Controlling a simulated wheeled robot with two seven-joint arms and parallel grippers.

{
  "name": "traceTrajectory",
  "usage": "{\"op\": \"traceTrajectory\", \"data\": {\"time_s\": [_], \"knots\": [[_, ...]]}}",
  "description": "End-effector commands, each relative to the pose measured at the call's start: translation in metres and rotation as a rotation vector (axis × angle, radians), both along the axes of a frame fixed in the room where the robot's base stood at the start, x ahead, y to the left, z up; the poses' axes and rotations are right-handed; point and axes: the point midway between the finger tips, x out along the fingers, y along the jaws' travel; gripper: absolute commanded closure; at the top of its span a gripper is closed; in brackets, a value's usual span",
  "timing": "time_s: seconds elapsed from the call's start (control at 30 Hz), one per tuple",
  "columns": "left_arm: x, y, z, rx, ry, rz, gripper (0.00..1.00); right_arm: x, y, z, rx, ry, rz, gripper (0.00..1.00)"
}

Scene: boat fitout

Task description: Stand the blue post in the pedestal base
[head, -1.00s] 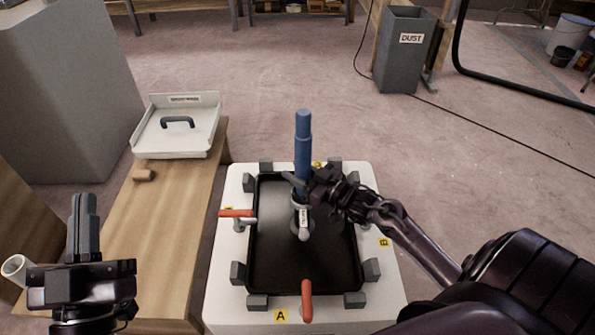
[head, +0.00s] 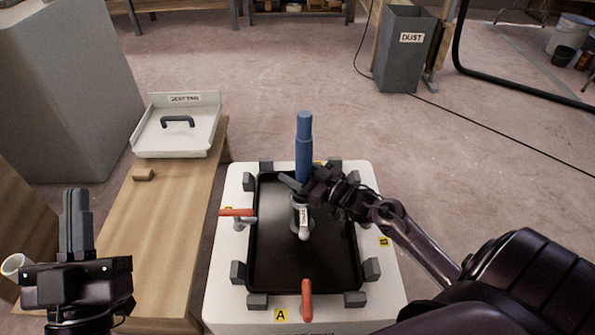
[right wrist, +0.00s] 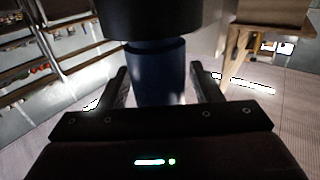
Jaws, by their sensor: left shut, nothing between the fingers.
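The blue post (head: 304,150) stands upright over the black tray top, its lower end at the pedestal base (head: 303,217), a grey socket with a white label and a small lever. Whether it is fully seated is hidden by my right gripper. My right gripper (head: 292,182) is around the post's lower part. In the right wrist view its fingers (right wrist: 160,88) stand either side of the post (right wrist: 155,72), with a narrow gap at the right, so it looks open. My left gripper (head: 76,222) is shut and empty at the lower left.
The white fixture (head: 230,270) has grey blocks around the tray and red-handled clamps (head: 237,212) and (head: 307,300). A wooden bench (head: 155,235) at left carries a white handled pan (head: 180,142) and a small wood block (head: 144,175). A dust bin (head: 403,60) stands behind.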

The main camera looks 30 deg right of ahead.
Motion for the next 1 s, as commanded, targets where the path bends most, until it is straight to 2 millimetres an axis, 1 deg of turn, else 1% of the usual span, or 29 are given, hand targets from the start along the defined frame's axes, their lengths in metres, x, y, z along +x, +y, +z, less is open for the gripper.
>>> {"op": "traceTrajectory", "data": {"time_s": [0.33, 0.4, 0.57, 0.7, 0.9, 1.0], "knots": [[0.001, 0.000, 0.000, 0.002, 0.005, 0.000, 1.00, -0.002, 0.000, -0.003, 0.001, 0.007, 0.000, 0.39], [0.003, -0.001, -0.005, 0.012, 0.029, -0.001, 1.00, -0.005, -0.002, -0.002, -0.001, 0.007, 0.000, 0.39], [0.012, -0.007, -0.036, 0.068, 0.171, -0.004, 1.00, -0.018, -0.006, -0.001, 0.000, 0.006, 0.000, 0.39], [0.017, -0.012, -0.069, 0.130, 0.320, -0.009, 1.00, -0.033, -0.012, -0.001, 0.000, 0.006, 0.000, 0.39], [0.017, -0.015, -0.117, 0.212, 0.522, -0.018, 1.00, -0.054, -0.020, -0.001, -0.001, 0.005, 0.000, 0.39], [0.014, -0.016, -0.135, 0.244, 0.599, -0.021, 1.00, -0.062, -0.023, -0.001, -0.001, 0.004, 0.001, 0.39]]}}
